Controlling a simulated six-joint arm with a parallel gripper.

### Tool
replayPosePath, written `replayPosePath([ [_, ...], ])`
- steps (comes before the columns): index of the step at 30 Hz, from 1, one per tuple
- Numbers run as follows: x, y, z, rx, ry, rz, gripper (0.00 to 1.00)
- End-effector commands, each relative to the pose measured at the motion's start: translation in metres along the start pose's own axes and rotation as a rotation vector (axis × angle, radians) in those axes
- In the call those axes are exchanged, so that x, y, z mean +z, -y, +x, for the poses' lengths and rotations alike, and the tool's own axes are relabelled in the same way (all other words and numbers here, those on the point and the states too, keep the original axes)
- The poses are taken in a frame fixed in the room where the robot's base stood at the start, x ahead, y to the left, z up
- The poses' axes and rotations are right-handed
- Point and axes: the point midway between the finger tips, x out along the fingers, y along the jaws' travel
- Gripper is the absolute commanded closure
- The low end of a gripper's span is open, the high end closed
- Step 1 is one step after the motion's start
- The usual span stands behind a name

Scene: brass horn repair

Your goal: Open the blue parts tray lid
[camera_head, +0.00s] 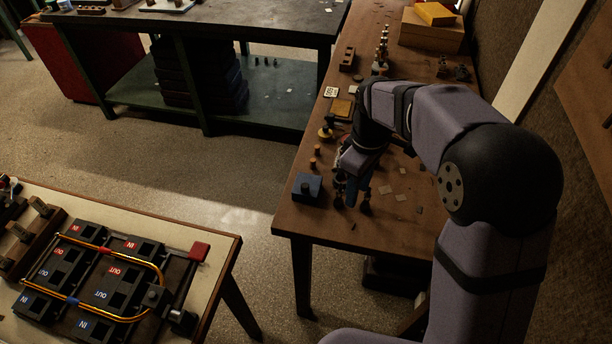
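A small blue box with a dark knob on its top (307,187), which looks like the blue parts tray with its lid on, sits near the front left corner of the wooden bench (330,228). Its lid appears closed. My gripper (351,206) points down over the bench just to the right of the box. Its two fingertips are apart with no object visible between them. The fingers appear clear of the box, though their exact height above the bench is hard to tell.
Small orange-brown cylinders (313,163) stand behind the box. A yellow-topped item (326,132) and a wooden block (347,59) lie farther back. Small flat scraps (401,195) lie right of my gripper. A separate table (212,245) holds a brass tube fixture (160,270).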

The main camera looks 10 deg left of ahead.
Motion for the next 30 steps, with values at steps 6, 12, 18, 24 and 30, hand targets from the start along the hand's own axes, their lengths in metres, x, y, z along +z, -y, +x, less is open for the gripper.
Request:
replayPosePath([
  [6, -0.084, 0.007, -0.014, 0.000, 0.000, -0.407, 0.65],
  [12, -0.123, 0.018, -0.018, 0.001, 0.000, -0.617, 0.65],
  [18, -0.133, 0.021, -0.018, 0.002, -0.001, -0.675, 0.65],
  [24, -0.132, 0.021, -0.012, 0.000, 0.000, -0.674, 0.65],
  [30, -0.131, 0.021, 0.009, -0.001, 0.001, -0.673, 0.65],
])
